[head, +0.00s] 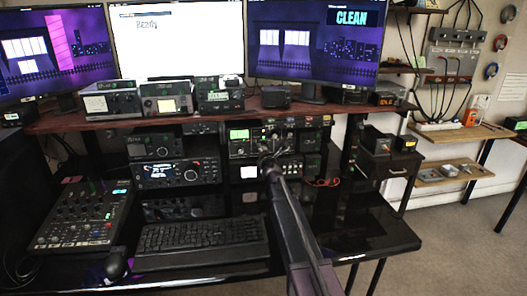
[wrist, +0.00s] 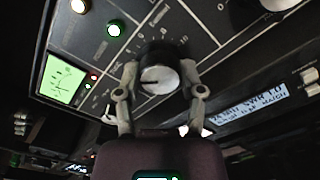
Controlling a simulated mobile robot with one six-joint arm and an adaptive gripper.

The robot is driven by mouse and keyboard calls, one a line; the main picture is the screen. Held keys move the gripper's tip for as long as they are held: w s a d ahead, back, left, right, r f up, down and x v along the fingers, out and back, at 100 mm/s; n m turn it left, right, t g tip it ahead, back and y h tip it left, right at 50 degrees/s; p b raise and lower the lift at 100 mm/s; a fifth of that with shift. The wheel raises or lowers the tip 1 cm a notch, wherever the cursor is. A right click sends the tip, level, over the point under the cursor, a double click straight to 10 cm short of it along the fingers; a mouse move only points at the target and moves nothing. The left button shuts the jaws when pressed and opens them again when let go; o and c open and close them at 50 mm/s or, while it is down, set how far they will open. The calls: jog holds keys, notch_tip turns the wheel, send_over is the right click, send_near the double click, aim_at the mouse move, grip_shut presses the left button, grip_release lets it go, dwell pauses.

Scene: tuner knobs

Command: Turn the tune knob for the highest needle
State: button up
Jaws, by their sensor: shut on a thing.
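The tune knob (wrist: 160,79), dark with a pale round face and a dark pointer line, sits on a dark radio panel in the wrist view. The pointer is aimed toward the left. My gripper (wrist: 158,68) is shut on the knob, one finger at each side. A lit green meter (wrist: 64,80) is left of the knob; its fine needle is too small to read surely. In the head view my gripper (head: 268,164) reaches the radio stack, and its end hides the knob. The green meter (head: 239,134) shows there at upper left of the gripper.
A white button lamp (wrist: 114,28) is above the meter. A bluish display (wrist: 250,108) is at lower right. A keyboard (head: 200,236), a mouse (head: 116,264) and a mixer (head: 85,215) lie on the glossy black desk (head: 370,232). A monitor (head: 318,45) reads "CLEAN".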

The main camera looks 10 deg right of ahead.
jog(key=shift+w, duration=0.1)
jog(key=shift+m, duration=2)
jog(key=o, duration=1.2)
jog(key=shift+c, duration=0.2)
jog(key=s, duration=1.2)
